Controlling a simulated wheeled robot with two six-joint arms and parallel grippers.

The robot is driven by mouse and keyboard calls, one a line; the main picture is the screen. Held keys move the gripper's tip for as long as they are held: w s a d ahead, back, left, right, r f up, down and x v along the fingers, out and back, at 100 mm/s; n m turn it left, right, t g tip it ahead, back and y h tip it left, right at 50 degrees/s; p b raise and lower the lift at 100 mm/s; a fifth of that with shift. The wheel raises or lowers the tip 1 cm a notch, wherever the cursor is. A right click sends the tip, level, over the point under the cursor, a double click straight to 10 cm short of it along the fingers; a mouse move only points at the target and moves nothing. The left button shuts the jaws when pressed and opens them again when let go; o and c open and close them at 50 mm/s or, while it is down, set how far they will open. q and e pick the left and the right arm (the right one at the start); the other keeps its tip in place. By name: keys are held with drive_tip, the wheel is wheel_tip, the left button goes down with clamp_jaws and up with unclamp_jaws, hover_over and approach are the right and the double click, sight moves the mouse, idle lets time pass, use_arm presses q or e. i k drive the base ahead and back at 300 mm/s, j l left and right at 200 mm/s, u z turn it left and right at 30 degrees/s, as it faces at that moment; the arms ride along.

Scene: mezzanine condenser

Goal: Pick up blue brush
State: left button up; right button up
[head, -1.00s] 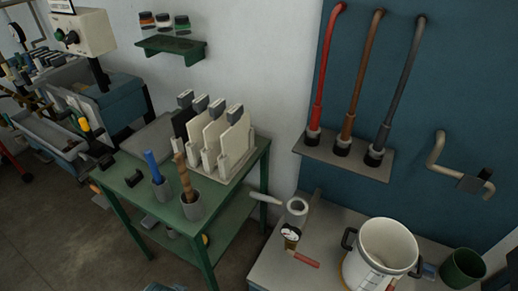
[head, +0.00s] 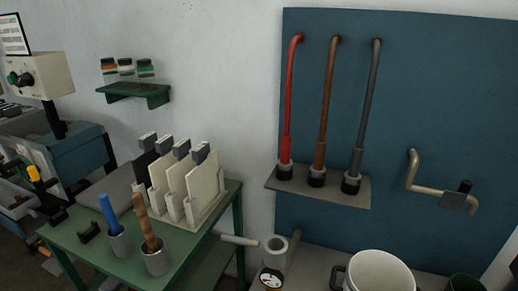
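A blue-handled tool (head: 109,213), which looks like the blue brush, stands upright in a grey metal cup (head: 121,246) on the green table. Its lower end is hidden inside the cup. A brown-handled tool (head: 146,221) stands in a second grey cup (head: 156,262) just to its right. Neither of my grippers shows in the head view.
A rack of pale plates (head: 190,185) stands behind the cups on the green table (head: 72,236). Small black holders (head: 89,232) sit left of the cups. A bench with a white pot (head: 378,273) is at the lower right. Red, brown and grey hoses hang on a blue panel (head: 432,95).

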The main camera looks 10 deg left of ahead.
sight(103, 199)
drive_tip(key=u, duration=1.3)
